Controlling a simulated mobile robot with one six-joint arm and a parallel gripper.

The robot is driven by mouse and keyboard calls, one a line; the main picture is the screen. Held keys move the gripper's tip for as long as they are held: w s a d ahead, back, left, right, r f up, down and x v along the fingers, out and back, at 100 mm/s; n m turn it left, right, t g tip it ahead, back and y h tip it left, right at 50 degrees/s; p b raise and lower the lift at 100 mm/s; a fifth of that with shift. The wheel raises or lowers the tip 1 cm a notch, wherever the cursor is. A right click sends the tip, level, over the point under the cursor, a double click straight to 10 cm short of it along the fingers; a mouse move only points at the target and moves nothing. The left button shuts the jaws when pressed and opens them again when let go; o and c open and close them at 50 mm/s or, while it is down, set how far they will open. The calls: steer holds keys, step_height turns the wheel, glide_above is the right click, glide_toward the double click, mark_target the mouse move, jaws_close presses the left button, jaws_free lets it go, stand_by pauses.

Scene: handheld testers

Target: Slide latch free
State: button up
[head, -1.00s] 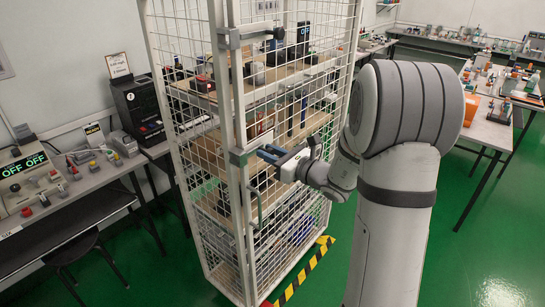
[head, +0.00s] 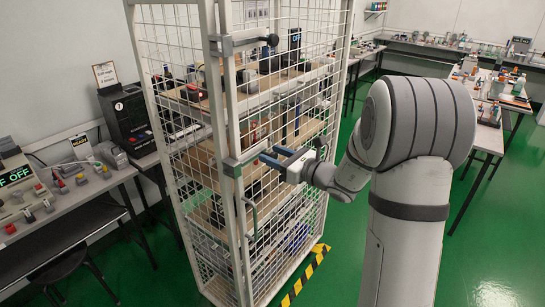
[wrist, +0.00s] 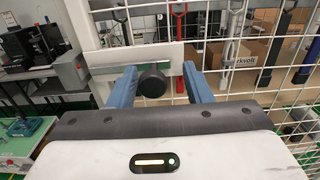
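The white wire cage (head: 215,120) has an upper latch (head: 240,43) with a black knob (head: 271,40), and a lower latch (head: 232,168) at mid-height. My gripper (head: 267,156) is at the lower latch, its two blue fingers apart. In the wrist view, a round black knob (wrist: 152,83) at the end of the grey latch bar (wrist: 140,57) lies between the fingers of my gripper (wrist: 159,72). Gaps show on both sides of it, so the fingers are not closed on it. The head view does not show this knob clearly.
Shelves inside hold several tools. Benches stand at left (head: 70,210) and right (head: 490,140). Yellow-black tape (head: 305,272) marks the green floor, which is clear at right.

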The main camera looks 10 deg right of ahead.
steer(key=shift+s, duration=0.1)
steer(key=b+v, duration=0.1)
steer(key=v, duration=0.6)
steer(key=shift+s+d, duration=0.25)
steer(key=shift+s, duration=0.05)
